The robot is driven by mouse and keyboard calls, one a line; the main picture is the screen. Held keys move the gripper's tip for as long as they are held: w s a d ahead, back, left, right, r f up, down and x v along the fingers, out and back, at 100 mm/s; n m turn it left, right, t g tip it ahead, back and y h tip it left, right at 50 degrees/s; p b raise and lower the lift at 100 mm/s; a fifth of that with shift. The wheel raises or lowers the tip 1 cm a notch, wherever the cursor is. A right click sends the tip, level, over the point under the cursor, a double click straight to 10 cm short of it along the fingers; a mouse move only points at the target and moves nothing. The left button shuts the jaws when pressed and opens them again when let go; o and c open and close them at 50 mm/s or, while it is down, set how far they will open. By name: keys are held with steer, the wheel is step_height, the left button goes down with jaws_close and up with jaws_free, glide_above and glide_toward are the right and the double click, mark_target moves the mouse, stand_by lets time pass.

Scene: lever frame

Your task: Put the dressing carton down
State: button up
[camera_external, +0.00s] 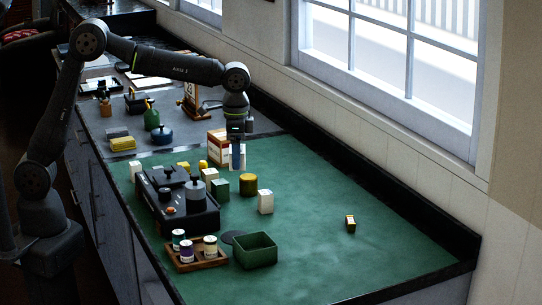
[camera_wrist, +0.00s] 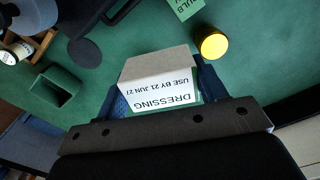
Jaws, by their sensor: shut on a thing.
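The dressing carton (camera_wrist: 155,85) is a small pale box with a white face printed "DRESSING" and "USE BY 21 JUN 27". It sits between the blue fingers of my gripper (camera_wrist: 164,96), which is shut on it. In the external view my gripper (camera_external: 237,158) points down over the far part of the green worktop (camera_external: 310,240), beside an orange and white box (camera_external: 217,146). The carton is mostly hidden by the fingers there, and I cannot tell how high its underside is.
A yellow can (camera_external: 248,184), a green box (camera_external: 220,187) and a white carton (camera_external: 266,201) stand near my gripper. A dark appliance (camera_external: 180,205), a wooden tray of jars (camera_external: 195,258) and a green bin (camera_external: 255,250) stand at left and front.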

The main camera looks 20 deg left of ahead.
mark_target(238, 208)
step_height(238, 208, down, 12)
steer(key=shift+f, duration=0.1)
stand_by(0.5)
steer(key=shift+f, duration=0.15)
steer(key=o, duration=1)
step_height(238, 208, up, 11)
steer(key=shift+r, duration=0.5)
steer(key=shift+c, duration=1)
steer(key=shift+r, duration=0.2)
steer(key=c, duration=0.3)
